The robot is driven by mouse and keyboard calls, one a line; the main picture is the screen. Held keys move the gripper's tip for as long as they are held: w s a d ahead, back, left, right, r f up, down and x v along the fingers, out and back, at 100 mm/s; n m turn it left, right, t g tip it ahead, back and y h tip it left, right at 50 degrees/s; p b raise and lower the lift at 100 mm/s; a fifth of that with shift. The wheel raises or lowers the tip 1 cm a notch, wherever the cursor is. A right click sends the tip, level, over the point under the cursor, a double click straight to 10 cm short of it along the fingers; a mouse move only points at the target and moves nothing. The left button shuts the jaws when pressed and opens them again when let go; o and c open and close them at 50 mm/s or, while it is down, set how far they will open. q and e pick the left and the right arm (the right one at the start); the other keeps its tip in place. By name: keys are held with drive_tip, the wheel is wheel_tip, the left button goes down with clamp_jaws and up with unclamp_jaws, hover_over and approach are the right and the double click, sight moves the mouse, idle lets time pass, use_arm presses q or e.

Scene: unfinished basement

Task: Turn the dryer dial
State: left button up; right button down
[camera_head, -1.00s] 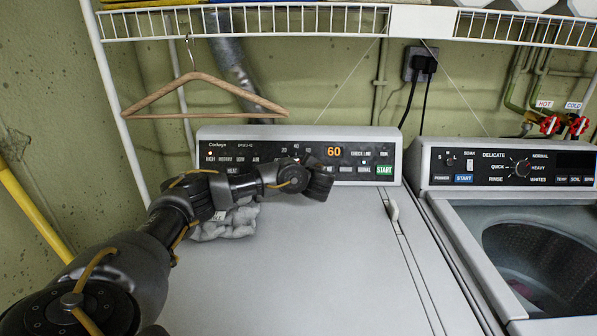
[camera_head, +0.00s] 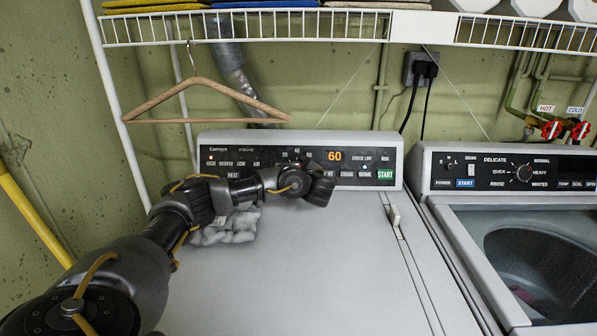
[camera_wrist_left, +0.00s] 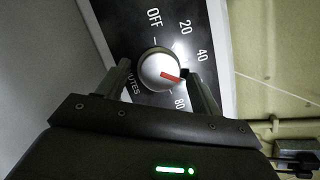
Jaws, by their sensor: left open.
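The dryer dial (camera_wrist_left: 159,70) is a round silver knob with a red pointer mark in the left wrist view. Its pointer lies toward the 60–80 side of the printed scale, with OFF, 20 and 40 around it. My left gripper (camera_wrist_left: 166,86) is open, with one finger on each side of the dial; whether the fingers touch it I cannot tell. In the head view my left gripper (camera_head: 318,187) is in front of the dryer panel (camera_head: 270,153) and hides the dial. The panel's display reads 60 in orange. My right gripper is not in view.
A wooden hanger (camera_head: 207,97) hangs above the dryer top (camera_head: 300,260) from the wire shelf (camera_head: 290,24). A crumpled grey cloth (camera_head: 228,230) lies behind my left arm. The washer (camera_head: 510,170), with its lid open, stands to the right.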

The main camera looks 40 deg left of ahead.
use_arm(q)
drive_tip(key=p+v, duration=0.2)
drive_tip(key=v, duration=0.1)
drive_tip(key=p+v, duration=0.2)
drive_tip(key=v, duration=0.1)
drive_tip(key=shift+r+p, duration=0.25)
drive_tip(key=shift+p, duration=0.1)
drive_tip(key=shift+s+d, duration=0.2)
drive_tip(key=shift+d, duration=0.05)
drive_tip(key=shift+s+d, duration=0.1)
drive_tip(key=shift+f, duration=0.1)
